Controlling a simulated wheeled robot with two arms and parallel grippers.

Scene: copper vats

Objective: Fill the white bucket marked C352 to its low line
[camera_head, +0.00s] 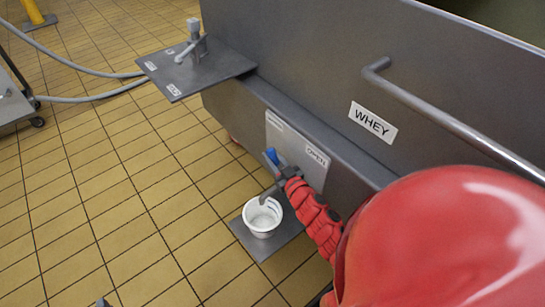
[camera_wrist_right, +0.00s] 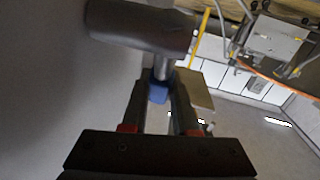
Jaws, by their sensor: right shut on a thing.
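A white bucket (camera_head: 262,217) stands upright on a grey plate (camera_head: 268,245) at the foot of the grey vat. Dark marks show on its inner wall; I cannot read a C352 mark or tell how full it is. A grey tap spout (camera_head: 266,196) curves down over the bucket. The tap's blue handle (camera_head: 271,155) sits at the end of my red right arm. My right gripper (camera_head: 281,172) is shut on this blue handle, which also shows between the fingers in the right wrist view (camera_wrist_right: 158,92). My left gripper is not recognisable in view.
The grey vat (camera_head: 300,70) carries a WHEY sign (camera_head: 373,122) and a rail (camera_head: 450,125). A pale labelled panel (camera_head: 297,150) is behind the tap. A shelf (camera_head: 195,72) with another tap juts out at left. Hoses (camera_head: 95,98) and a cart (camera_head: 14,98) stand farther left. The tiled floor between is clear.

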